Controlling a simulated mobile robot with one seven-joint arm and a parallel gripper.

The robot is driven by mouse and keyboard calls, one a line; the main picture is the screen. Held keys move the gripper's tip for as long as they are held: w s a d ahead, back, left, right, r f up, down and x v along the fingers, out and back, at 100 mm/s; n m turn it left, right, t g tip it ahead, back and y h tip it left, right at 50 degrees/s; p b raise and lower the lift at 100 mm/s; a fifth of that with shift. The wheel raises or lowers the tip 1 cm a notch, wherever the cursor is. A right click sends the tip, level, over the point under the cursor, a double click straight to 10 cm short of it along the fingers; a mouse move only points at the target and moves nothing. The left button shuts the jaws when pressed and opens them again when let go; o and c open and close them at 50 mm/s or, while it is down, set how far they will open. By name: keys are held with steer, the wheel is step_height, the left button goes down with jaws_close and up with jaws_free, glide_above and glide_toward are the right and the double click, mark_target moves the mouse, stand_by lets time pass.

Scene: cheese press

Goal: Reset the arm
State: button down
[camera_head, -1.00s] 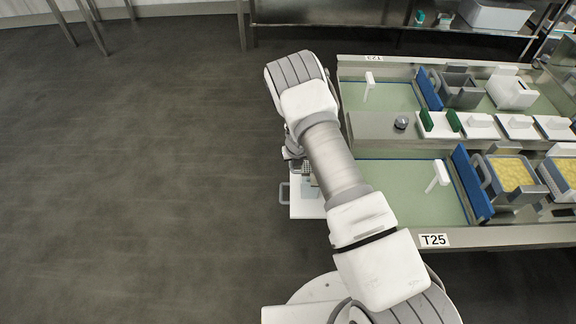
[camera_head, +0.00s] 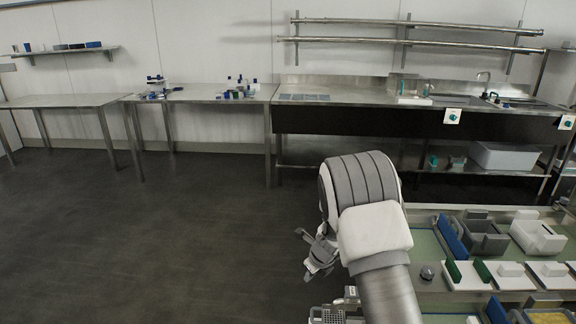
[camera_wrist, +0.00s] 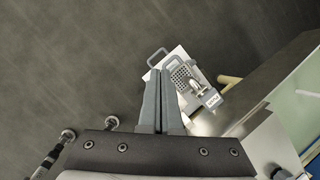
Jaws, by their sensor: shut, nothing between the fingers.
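My gripper (camera_wrist: 164,74) shows in the wrist view with its two grey fingers together and nothing between them. In the head view my gripper (camera_head: 310,268) is small and partly turned away, at the left side of my raised arm, over the dark floor and clear of the worktable. My arm's white and grey links rise from the lower edge of the head view. The fingers point over the floor beside a white board with a perforated grey metal piece (camera_wrist: 187,78); I cannot tell their height above it.
The worktable (camera_head: 428,222) with grey moulds, white blocks and blue panels is at the right. A steel sink counter (camera_head: 340,100) and steel side tables (camera_head: 70,101) line the back wall. The dark floor (camera_head: 150,240) at the left is free.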

steer(key=s+r+n+y, duration=0.1)
steer(key=s+r+n, duration=0.55)
steer(key=r, duration=0.55)
steer(key=s+r+n, duration=0.6)
steer(key=r+n, duration=0.1)
steer(key=r, duration=0.6)
steer(key=s+d+r+n+t+h, duration=0.1)
steer(key=s+d+r+n, duration=0.1)
steer(key=s+n, duration=0.45)
steer(key=s+d+r+n+h, duration=0.1)
steer(key=s+d+r+n, duration=0.2)
steer(key=s, duration=0.6)
steer(key=s+d+r+n+t+h, duration=0.1)
steer(key=s+d+r+n, duration=0.1)
steer(key=s+n, duration=0.4)
step_height(320, 180, up, 15)
steer(key=s+m+p, duration=0.1)
steer(key=p, duration=1.3)
steer(key=shift+s+d+f+p, duration=0.2)
steer(key=shift+s+d+p, duration=0.05)
steer(key=shift+s+p, duration=0.1)
steer(key=shift+a, duration=0.1)
